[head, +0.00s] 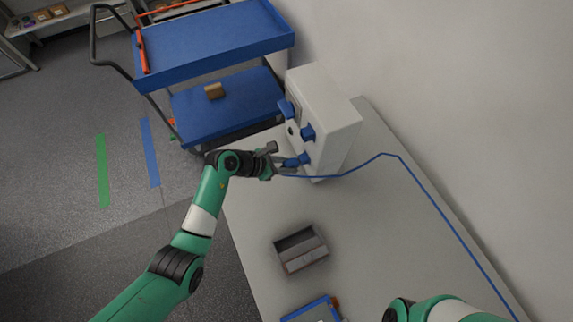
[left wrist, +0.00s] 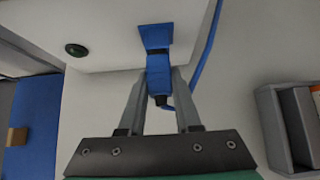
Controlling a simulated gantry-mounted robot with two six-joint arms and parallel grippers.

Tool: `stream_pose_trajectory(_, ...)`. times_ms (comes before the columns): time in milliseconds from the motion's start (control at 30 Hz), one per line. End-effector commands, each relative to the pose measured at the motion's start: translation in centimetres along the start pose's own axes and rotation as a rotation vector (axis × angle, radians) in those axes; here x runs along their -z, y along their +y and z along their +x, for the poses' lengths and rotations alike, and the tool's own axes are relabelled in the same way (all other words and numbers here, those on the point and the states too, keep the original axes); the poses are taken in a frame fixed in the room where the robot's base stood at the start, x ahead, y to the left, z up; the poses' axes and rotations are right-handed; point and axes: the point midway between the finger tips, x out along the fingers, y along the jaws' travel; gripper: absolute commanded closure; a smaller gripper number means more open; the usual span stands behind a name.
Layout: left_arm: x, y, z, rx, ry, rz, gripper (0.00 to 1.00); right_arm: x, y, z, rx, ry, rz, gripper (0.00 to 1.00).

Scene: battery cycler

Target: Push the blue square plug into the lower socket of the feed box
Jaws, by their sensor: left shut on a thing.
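The white feed box (head: 335,122) stands on the table against the wall, with blue sockets on its front face. The blue plug (left wrist: 158,72) is between the fingers of my left gripper (head: 286,168), which is shut on it. In the left wrist view the plug's front end meets the blue lower socket (left wrist: 155,36); I cannot tell how deep it sits. A blue cable (head: 420,182) runs from the plug area across the table. My right arm shows only partly at the bottom right; its gripper is out of view.
A blue cart (head: 215,38) stands to the left of the feed box. A grey open holder (head: 301,250) and a blue-edged tray (head: 312,311) are nearer on the table. A dark round button (left wrist: 76,50) is on the box face. The table right of the holder is mostly clear.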

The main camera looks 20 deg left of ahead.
Motion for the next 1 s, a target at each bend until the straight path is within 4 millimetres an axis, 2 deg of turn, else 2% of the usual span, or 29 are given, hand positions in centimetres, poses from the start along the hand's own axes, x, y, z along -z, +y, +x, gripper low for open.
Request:
stream_pose_trajectory(400,-0.3,0.0,0.3,0.000,0.000,0.001,0.99,-0.1,0.0,-0.1,0.000,0.000,0.000,1.00)
stream_pose_trajectory(433,-0.3,0.0,0.3,0.000,0.000,0.001,0.64,-0.1,0.0,-0.1,0.000,0.000,0.000,1.00)
stream_pose_trajectory(600,-0.3,0.0,0.3,0.000,0.000,0.000,0.34,-0.1,0.0,-0.1,0.000,0.000,0.000,1.00)
stream_pose_trajectory(867,-0.2,0.0,0.3,0.000,0.000,0.000,0.33,-0.1,0.0,-0.1,0.000,0.000,0.000,1.00)
stream_pose_trajectory(1000,-0.4,0.1,-0.7,-0.002,-0.002,0.000,0.33,0.3,0.0,0.3,0.000,0.000,0.000,1.00)
